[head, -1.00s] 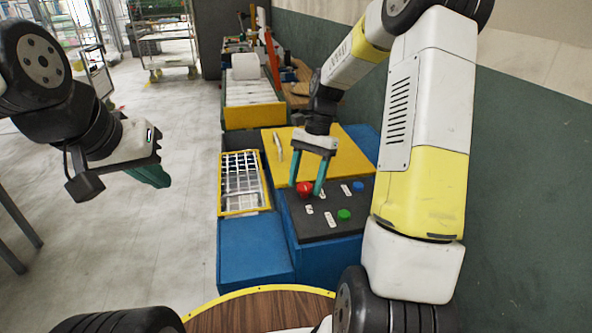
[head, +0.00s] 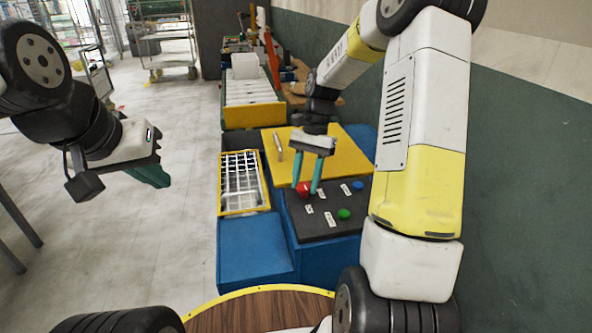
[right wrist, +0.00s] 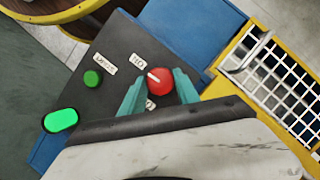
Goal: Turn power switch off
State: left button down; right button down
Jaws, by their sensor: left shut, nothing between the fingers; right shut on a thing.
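The red knob (head: 304,189), with a white mark on its top, sits on the dark control panel (head: 322,230). It also shows in the right wrist view (right wrist: 161,84). My right gripper (head: 307,187) points down at the panel with its teal fingers shut on the red knob, one on each side; they show in the right wrist view too (right wrist: 160,92). The fingers hide part of the knob in the head view. My left gripper (head: 150,175) is shut and empty, far to the left above the floor.
A green button (head: 344,214) and a blue button (head: 358,186) sit on the same panel, with small white labels. A yellow-framed grid (head: 264,182) is left of it, a yellow plate (head: 344,150) behind it. A green wall (head: 520,190) stands on the right.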

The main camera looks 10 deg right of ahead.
jog(key=n, duration=0.2)
jog(key=n+h, duration=0.1)
jog(key=n, duration=0.1)
jog(key=shift+w+a+g+h, duration=0.1)
jog(key=shift+a+g+h, duration=0.05)
jog(key=shift+g+h, duration=0.15)
jog(key=n, duration=0.2)
jog(key=n+h, duration=0.1)
jog(key=n, duration=0.1)
jog(key=shift+a+n+h, duration=0.1)
jog(key=shift+n+h, duration=0.2)
jog(key=n+h, duration=0.1)
jog(key=n, duration=0.3)
jog(key=shift+a+n+h, duration=0.1)
jog(key=shift+n+h, duration=0.2)
jog(key=shift+h, duration=0.1)
jog(key=shift+n+t+h, duration=0.5)
jog(key=shift+n+t, duration=0.1)
jog(key=shift+n, duration=1.2)
jog(key=c, duration=0.9)
grip_release()
jog(key=shift+r, duration=0.1)
